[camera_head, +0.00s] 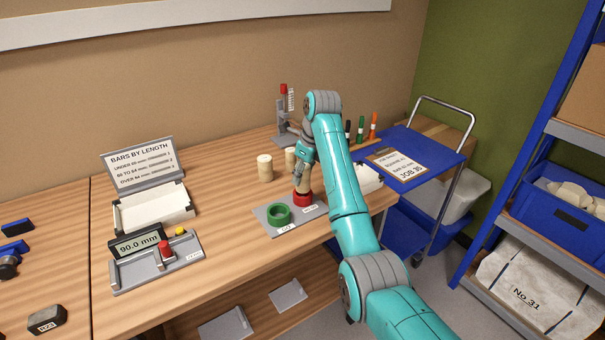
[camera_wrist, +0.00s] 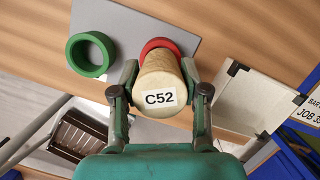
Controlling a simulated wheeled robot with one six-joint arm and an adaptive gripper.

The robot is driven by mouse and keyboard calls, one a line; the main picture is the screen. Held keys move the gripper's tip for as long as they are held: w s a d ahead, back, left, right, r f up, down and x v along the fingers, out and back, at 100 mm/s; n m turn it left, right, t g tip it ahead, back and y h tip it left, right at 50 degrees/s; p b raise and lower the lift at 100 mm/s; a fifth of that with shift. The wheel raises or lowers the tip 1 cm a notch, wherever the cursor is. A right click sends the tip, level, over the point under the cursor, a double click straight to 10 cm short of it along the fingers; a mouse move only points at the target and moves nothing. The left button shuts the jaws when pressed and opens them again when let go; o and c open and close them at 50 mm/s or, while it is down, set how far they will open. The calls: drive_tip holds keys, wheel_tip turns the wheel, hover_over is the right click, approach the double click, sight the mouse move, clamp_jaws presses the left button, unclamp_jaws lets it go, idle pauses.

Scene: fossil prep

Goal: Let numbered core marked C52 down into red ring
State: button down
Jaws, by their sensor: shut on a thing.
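The pale core marked C52 (camera_wrist: 160,82) is between the fingers of my gripper (camera_wrist: 160,92), which is shut on it. Its label faces the wrist camera. The red ring (camera_head: 303,200) sits on a grey plate (camera_head: 268,228), and the core's lower end (camera_head: 304,184) is directly at it in the head view. In the wrist view the red ring (camera_wrist: 158,43) shows as an arc behind the core's far end. I cannot tell whether that end is inside the ring or just above it. My gripper (camera_head: 303,174) is over the ring in the head view.
A green ring (camera_head: 278,214) is on the same plate, left of the red one. Two pale cores (camera_head: 265,168) (camera_head: 290,157) stand behind. A gauge reading 90.0 mm (camera_head: 137,244) and an open box (camera_head: 150,211) are to the left. A blue trolley (camera_head: 436,155) stands right.

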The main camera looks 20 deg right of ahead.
drive_tip(key=shift+f, duration=0.8)
idle(0.6)
drive_tip(key=shift+r, duration=0.1)
drive_tip(key=shift+r, duration=1.4)
